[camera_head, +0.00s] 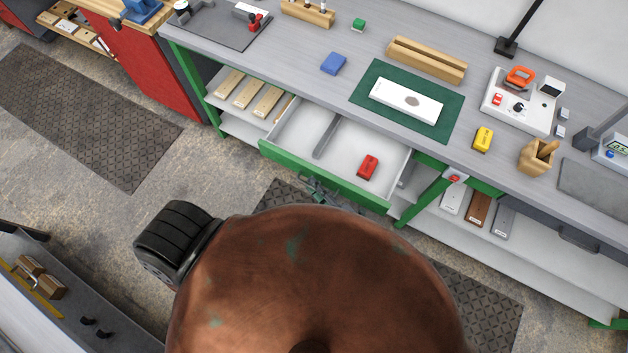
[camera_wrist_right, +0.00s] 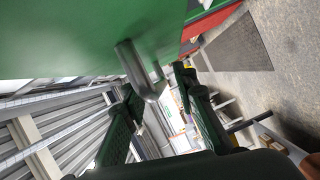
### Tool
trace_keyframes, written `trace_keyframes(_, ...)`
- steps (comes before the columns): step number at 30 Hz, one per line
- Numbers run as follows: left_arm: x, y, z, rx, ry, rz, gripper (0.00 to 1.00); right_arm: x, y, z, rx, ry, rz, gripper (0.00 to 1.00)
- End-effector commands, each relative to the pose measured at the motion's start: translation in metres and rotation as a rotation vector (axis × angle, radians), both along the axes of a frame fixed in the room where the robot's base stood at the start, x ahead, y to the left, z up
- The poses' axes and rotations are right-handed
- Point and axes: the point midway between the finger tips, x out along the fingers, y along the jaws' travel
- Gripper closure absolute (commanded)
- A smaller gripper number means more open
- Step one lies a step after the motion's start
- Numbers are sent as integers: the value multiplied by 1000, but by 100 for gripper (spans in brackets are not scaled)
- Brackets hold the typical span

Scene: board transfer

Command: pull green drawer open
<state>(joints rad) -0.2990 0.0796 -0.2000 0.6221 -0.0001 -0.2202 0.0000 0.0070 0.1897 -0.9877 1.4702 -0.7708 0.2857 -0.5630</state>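The green drawer (camera_head: 330,178) sits pulled out from under the grey workbench, with its pale inside showing. Inside it are a grey divider and a red block (camera_head: 368,167). My right gripper (camera_head: 322,190) is at the outer side of the drawer's green front. In the right wrist view, the green front (camera_wrist_right: 70,35) fills the top and a grey handle (camera_wrist_right: 146,72) sticks out from it. The two dark green fingers of the right gripper (camera_wrist_right: 165,105) are spread apart, with the handle's end between their tips. Contact cannot be told. My left gripper is not in view.
The workbench top (camera_head: 300,60) holds a green mat (camera_head: 370,92) with a white plate, a blue block (camera_head: 333,63) and a yellow block (camera_head: 483,139). Open shelves flank the drawer. A red cabinet (camera_head: 140,60) stands at left. Floor mats lie in front.

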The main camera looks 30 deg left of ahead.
Motion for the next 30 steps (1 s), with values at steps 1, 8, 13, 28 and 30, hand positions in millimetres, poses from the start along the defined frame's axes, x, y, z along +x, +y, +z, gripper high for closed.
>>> trace_keyframes(1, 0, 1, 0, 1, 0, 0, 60, 0, 0, 0, 0, 0, 0, 74)
trace_keyframes(8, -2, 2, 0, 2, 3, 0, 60, -6, -16, 0, -1, 0, -1, 74)
trace_keyframes(13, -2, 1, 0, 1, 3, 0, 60, -19, -49, 2, -3, 1, -1, 74)
trace_keyframes(28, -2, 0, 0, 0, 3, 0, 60, -44, -111, 9, -1, 0, -1, 74)
trace_keyframes(30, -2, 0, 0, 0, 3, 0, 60, -44, -112, 9, -1, 0, -1, 74)
